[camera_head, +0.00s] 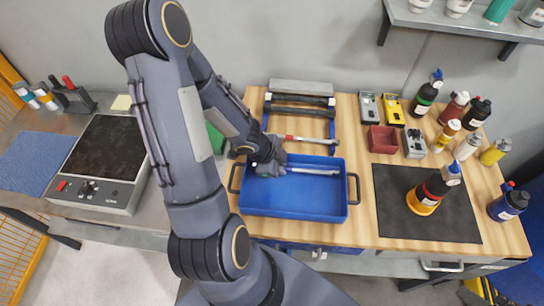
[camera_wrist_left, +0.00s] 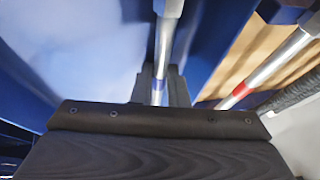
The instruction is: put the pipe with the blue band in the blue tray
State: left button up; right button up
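The pipe with the blue band is a silver tube (camera_head: 318,171). In the head view it lies across the back part of the blue tray (camera_head: 290,208); its height above the tray floor is hard to tell. My left gripper (camera_head: 275,168) is at the pipe's left end, over the tray's back left part. The tray's inside (camera_wrist_left: 80,50) shows beneath. My right gripper is not in view.
A silver pipe with a red band (camera_head: 308,139) rests on a blue rack (camera_head: 331,125) behind the tray, with dark pipes (camera_head: 300,100) further back. Bottles, small boxes and a black mat (camera_head: 400,215) are to the right. A hot plate (camera_head: 105,160) stands left.

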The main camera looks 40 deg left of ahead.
pick_arm(q)
jog(key=p+v, duration=0.5)
jog(key=shift+a, duration=0.15)
jog(key=shift+s+r, duration=0.15)
jog(key=shift+s, duration=0.05)
jog(key=shift+s+r, duration=0.1)
jog(key=shift+r, duration=0.25)
jog(key=shift+s+a+r, duration=0.1)
jog(key=shift+a+r, duration=0.15)
jog(key=shift+r, duration=0.35)
jog(key=w+a+r+n+t+y, duration=0.1)
jog(key=a+r+n+t+y, duration=0.2)
jog(key=r, duration=0.5)
jog(key=a+r+n+t+y, duration=0.1)
jog(key=a+r+n+y, duration=0.15)
jog(key=r+n, duration=0.45)
jog(key=s+d+r+n+g+h, duration=0.1)
jog(key=s+d+r+n+h, duration=0.1)
jog(key=s+d, duration=0.3)
jog(key=s+d+r+n+g+h, duration=0.1)
jog(key=s+d+r+h, duration=0.3)
jog(key=d, duration=0.5)
jog(key=s, duration=0.2)
jog(key=shift+s+d+n+g+h, duration=0.25)
jog(key=shift+d+n+g+h, duration=0.05)
jog(key=shift+n+g+h, duration=0.1)
